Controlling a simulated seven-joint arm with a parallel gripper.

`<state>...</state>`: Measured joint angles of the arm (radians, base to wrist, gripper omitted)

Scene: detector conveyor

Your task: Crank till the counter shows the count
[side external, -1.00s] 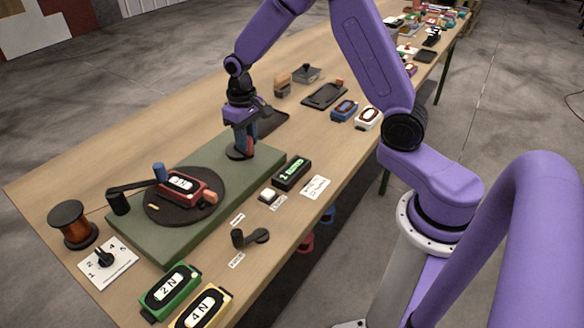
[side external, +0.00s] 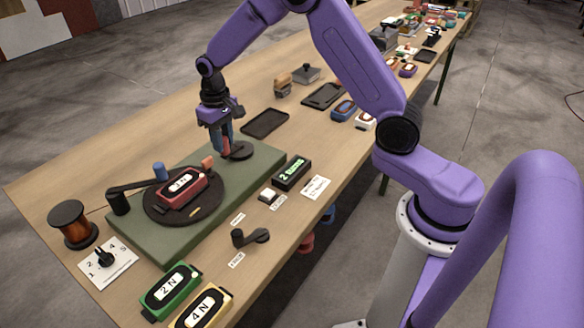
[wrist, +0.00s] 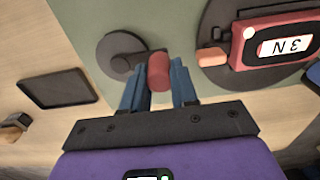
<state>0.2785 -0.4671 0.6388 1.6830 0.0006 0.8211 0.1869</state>
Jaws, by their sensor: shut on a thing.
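My gripper (side external: 221,152) is shut on the red crank handle (wrist: 158,70), whose knob shows between the blue fingers in the wrist view. The dark crank disc (side external: 240,150) sits on the green base (side external: 262,163), to the right of my gripper in the side view. The counter (side external: 292,173) has a lit green display that begins with 2; the word after it is too small to read surely. A red detector marked 3 N (side external: 184,187) lies on the dark turntable (side external: 155,212); it also shows in the wrist view (wrist: 278,45).
A copper spool (side external: 72,226) and a dial plate (side external: 118,256) stand at left. Green (side external: 170,291) and yellow (side external: 204,306) detectors lie in front. A black tray (side external: 265,123) lies behind the base.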

